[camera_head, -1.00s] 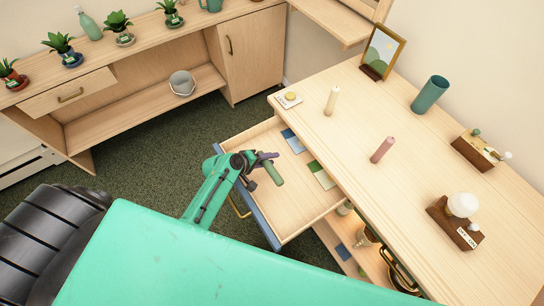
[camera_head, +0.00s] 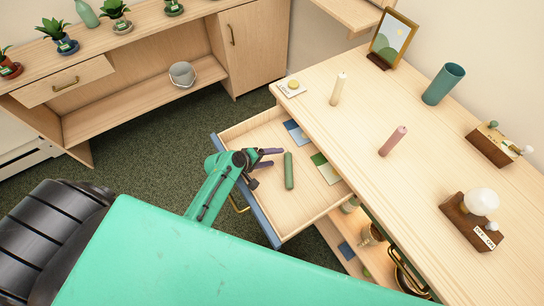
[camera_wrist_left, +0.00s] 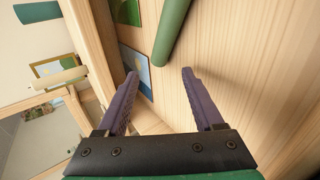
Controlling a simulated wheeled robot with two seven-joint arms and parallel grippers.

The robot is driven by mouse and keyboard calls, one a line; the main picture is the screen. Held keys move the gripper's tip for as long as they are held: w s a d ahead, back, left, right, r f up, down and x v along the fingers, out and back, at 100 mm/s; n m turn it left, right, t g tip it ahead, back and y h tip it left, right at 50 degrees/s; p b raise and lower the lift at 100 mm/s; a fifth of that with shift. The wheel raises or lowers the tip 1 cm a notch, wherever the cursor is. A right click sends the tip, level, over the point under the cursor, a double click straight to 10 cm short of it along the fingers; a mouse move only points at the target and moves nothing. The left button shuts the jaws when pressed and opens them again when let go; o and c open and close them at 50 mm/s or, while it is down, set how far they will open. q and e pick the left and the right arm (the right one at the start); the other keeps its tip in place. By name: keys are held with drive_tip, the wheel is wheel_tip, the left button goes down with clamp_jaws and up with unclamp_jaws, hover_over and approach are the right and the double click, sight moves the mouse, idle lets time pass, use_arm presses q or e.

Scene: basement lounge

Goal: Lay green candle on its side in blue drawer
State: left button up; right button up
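The green candle (camera_head: 289,171) lies on its side on the floor of the open blue-fronted drawer (camera_head: 262,200), near its middle. My left gripper (camera_head: 268,158) is over the drawer, just left of the candle, open and empty. In the left wrist view, its two purple fingers (camera_wrist_left: 160,85) stand apart with nothing between them. The candle (camera_wrist_left: 172,30) lies ahead of the fingertips there, apart from them. My right gripper is not in view.
Flat cards (camera_head: 296,133) lie along the drawer's right side. The tabletop holds a cream candle (camera_head: 338,89), a pink candle (camera_head: 393,141), a teal cylinder (camera_head: 443,84), a picture frame (camera_head: 391,40) and a lamp (camera_head: 481,203). A grey bucket (camera_head: 182,74) stands on the shelf behind.

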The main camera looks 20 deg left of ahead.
use_arm(q)
drive_tip(key=v, duration=1.4)
drive_tip(key=shift+s+a+r, duration=0.1)
drive_tip(key=shift+s+r, duration=0.1)
drive_tip(key=shift+s, duration=0.05)
